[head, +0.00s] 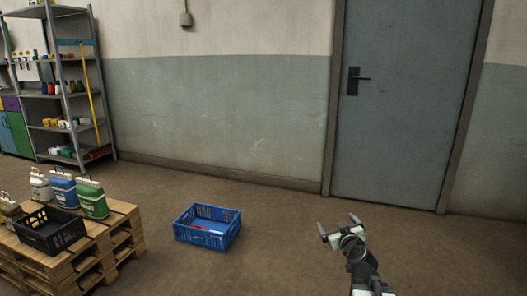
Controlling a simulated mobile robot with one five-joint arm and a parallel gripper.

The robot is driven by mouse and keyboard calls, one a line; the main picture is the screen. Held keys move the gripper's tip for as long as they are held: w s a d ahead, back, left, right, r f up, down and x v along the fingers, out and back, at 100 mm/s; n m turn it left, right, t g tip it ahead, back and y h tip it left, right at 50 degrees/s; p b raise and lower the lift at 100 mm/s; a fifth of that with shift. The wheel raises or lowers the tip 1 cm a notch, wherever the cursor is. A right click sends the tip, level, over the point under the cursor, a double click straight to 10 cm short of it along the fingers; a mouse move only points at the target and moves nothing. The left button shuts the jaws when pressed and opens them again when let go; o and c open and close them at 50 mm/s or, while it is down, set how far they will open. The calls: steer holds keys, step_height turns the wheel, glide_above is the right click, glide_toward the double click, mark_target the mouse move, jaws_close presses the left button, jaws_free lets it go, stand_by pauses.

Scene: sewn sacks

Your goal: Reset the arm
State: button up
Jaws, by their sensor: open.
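My gripper (338,229) is at the lower right of the head view, at the end of my dark arm. Its two fingers are spread apart with nothing between them. It is in free space in front of the wall and door, to the right of a blue crate (189,234) on the floor. A small red thing (198,227) lies inside the crate; its shape is too small to tell.
A metal shelf (75,92) stands behind. A closed grey door (405,110) is at right.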

steer(key=s+a+f+n+g+y, duration=0.25)
steer(key=a+f, duration=0.35)
steer(key=a, duration=0.4)
steer(key=s+a+f+n+g+y, duration=0.15)
steer(key=a+f+g, duration=0.3)
steer(key=a, duration=0.45)
steer(key=s+d+f+m+g+h, duration=0.25)
steer(key=s+f+g, duration=0.2)
steer(key=s, duration=0.45)
steer(key=s+d+f+m+g+h, duration=0.1)
steer(key=s+d+f+m+g, duration=0.25)
steer(key=s+f, duration=0.35)
step_height(320, 180, up, 40)
steer(key=s+a+p, duration=0.1)
steer(key=p, duration=3.6)
steer(key=shift+s+a+f+m+g, duration=0.15)
steer(key=shift+s+m+g, duration=0.2)
steer(key=shift+m+g, duration=0.05)
steer(key=shift+f, duration=0.15)
